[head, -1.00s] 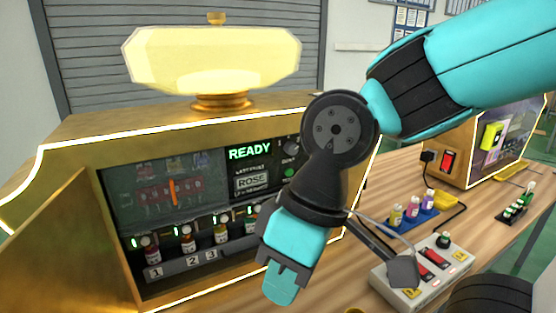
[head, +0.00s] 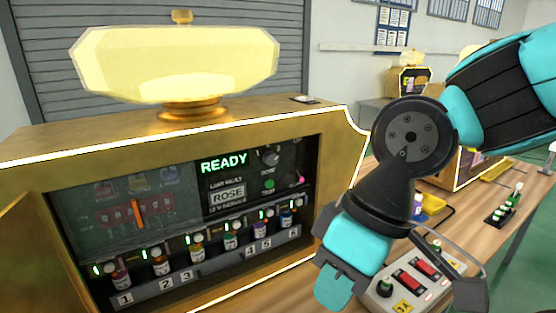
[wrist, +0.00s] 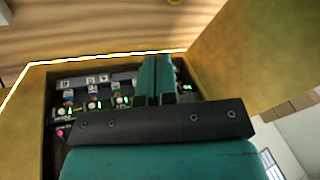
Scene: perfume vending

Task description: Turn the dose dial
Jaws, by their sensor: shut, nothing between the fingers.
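The dose dial appears to be the dark round knob (head: 270,157) at the upper right of the vending machine's panel, above a green button (head: 269,185). My gripper (head: 334,288) is to the right of and below the dial in the head view, apart from it, in front of the machine's right edge. In the wrist view its two teal fingers (wrist: 157,75) are together with nothing between them. They cover part of the panel, and I cannot make out the dial there.
The gold vending machine (head: 95,143) has a lit "READY" display (head: 224,164) and a row of small bottles on a numbered shelf (head: 215,268). A grey control box with red switches (head: 425,267) stands on the wooden table at right, near my gripper.

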